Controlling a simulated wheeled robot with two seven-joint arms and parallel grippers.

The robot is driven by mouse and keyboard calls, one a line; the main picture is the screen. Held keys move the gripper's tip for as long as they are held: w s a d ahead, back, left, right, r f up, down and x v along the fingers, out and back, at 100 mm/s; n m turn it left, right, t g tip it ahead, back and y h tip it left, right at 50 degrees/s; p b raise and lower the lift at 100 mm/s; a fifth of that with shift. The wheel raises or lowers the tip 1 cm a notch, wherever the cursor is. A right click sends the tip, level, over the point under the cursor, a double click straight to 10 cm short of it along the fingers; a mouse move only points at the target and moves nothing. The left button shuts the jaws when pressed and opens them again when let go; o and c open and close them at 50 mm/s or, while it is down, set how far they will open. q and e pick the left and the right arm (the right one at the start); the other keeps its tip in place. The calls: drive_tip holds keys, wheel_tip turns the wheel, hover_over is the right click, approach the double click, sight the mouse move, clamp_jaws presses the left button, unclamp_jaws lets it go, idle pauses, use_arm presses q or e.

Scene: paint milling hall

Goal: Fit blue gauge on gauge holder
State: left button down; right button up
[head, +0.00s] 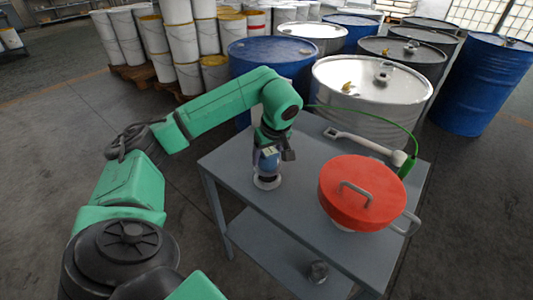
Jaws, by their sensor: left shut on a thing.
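My left gripper (273,153) points down over the left part of the grey table and is shut on the blue gauge (267,162). Its fingers hide part of the gauge. The gauge is roughly upright. A small round white-rimmed piece, seemingly the gauge holder (267,183), stands on the table directly below the gauge. From this angle I cannot tell whether the gauge touches it or hangs just above. My right gripper is not in view.
The grey table (232,172) has a lower shelf with a small metal part (318,271). Drums (372,85) crowd the table's back. White buckets (180,42) stand farther back.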

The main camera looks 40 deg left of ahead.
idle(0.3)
use_arm(q)
drive_tip(key=shift+f, duration=0.6)
drive_tip(key=shift+f, duration=0.1)
drive_tip(key=shift+f+b, duration=0.65)
drive_tip(key=shift+f, duration=0.35)
unclamp_jaws()
drive_tip(key=shift+r, duration=0.1)
